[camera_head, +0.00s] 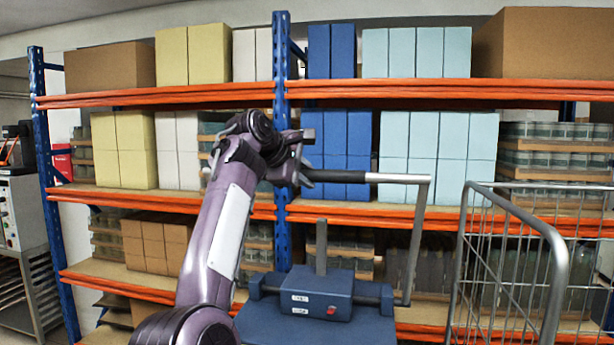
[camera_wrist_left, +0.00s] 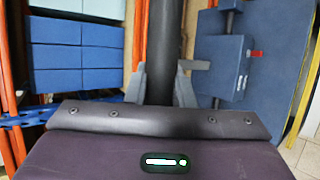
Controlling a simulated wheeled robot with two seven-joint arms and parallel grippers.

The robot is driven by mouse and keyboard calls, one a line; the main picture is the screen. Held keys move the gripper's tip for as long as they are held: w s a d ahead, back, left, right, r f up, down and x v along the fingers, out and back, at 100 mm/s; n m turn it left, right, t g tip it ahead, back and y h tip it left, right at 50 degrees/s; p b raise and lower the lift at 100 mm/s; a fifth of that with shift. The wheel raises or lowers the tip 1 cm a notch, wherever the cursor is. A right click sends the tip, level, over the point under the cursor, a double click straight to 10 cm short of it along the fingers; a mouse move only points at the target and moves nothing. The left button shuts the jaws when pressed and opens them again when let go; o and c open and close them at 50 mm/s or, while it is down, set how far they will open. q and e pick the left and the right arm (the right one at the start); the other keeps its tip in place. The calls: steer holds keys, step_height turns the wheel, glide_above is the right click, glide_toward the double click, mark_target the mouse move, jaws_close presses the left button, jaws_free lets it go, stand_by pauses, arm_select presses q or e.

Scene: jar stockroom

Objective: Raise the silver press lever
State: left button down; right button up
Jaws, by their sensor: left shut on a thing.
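The blue press (camera_head: 335,293) has a silver lever (camera_head: 416,235) at its right end. The lever's arm points up, nearly upright, and its bar bends left, level, into a black handle grip (camera_head: 340,176). My left gripper (camera_head: 303,177) is shut around the left end of the black grip, well above the press. In the left wrist view the black grip (camera_wrist_left: 163,45) runs up from between the grey fingers (camera_wrist_left: 160,88), with the blue press (camera_wrist_left: 218,68) to the right. My right gripper is not in view.
Orange and blue shelving (camera_head: 180,97) with boxes and jars stands behind the press. A wire cage trolley (camera_head: 560,270) stands close to the right of the lever. A grey machine (camera_head: 20,210) is at the far left.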

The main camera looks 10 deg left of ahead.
arm_select(q)
steer(key=shift+a+r, duration=0.15)
steer(key=shift+r, duration=0.35)
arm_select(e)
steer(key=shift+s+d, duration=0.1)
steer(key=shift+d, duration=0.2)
arm_select(q)
steer(key=c, duration=1.6)
jaws_free()
steer(key=o, duration=0.3)
steer(key=shift+w+f, duration=0.2)
steer(key=shift+w, duration=0.25)
steer(key=shift+o, duration=0.2)
steer(key=shift+w+f, duration=0.15)
steer(key=b+v, duration=0.4)
steer(key=v, duration=0.3)
steer(key=shift+s, duration=0.35)
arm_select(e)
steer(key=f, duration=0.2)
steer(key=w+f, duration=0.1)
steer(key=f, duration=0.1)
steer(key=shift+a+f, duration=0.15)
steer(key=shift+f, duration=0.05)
